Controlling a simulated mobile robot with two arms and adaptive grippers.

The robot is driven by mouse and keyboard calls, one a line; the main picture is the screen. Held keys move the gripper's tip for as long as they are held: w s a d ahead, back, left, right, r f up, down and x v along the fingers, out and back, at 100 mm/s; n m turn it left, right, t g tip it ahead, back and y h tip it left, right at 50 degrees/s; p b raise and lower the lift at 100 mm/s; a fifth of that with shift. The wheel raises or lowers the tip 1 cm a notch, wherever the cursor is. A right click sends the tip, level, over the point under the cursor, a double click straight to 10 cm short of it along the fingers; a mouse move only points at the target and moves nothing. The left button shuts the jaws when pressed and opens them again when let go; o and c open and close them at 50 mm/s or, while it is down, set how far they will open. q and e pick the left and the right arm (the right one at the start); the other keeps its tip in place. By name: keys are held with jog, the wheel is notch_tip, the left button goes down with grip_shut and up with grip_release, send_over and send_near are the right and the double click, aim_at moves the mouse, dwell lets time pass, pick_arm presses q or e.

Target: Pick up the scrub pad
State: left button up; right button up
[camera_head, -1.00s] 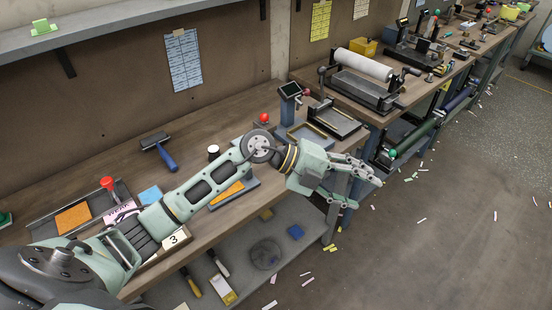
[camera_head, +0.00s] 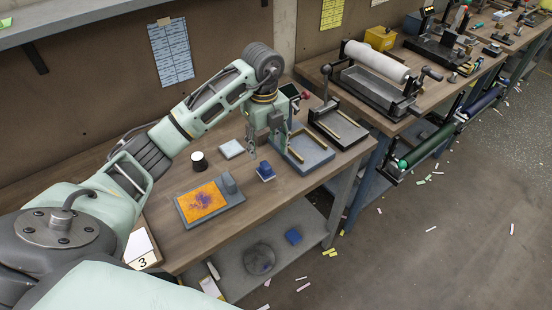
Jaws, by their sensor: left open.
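A small blue block with a pale lower layer (camera_head: 266,171), possibly the scrub pad, lies on the wooden workbench (camera_head: 190,240). My left gripper (camera_head: 267,149) points down just above and behind it, open and empty, with its fingers apart. I cannot tell whether a fingertip touches the block. Another flat blue piece (camera_head: 293,236) lies on the lower shelf. My right gripper is not in view.
A grey plate with an orange and purple panel (camera_head: 203,202) lies at the front. A grey tray (camera_head: 305,158) stands right of the gripper. A black and white jar (camera_head: 199,162) stands left. A roller press (camera_head: 375,75) is on the right bench.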

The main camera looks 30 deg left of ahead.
aim_at(265, 165)
pick_arm(q)
jog(key=shift+s+f, duration=0.1)
jog(key=shift+f, duration=0.25)
jog(key=f, duration=0.1)
jog(key=s+f+p, duration=0.1)
jog(key=f+p, duration=0.1)
jog(key=shift+s+d+f, duration=0.3)
jog(key=shift+s+d, duration=0.05)
jog(key=shift+d, duration=0.05)
notch_tip(265, 165, down, 2)
jog(key=shift+w+f, duration=0.1)
jog(key=shift+f, duration=0.35)
jog(key=shift+c, duration=1.4)
jog(key=c, duration=0.6)
jog(key=shift+c, duration=1.8)
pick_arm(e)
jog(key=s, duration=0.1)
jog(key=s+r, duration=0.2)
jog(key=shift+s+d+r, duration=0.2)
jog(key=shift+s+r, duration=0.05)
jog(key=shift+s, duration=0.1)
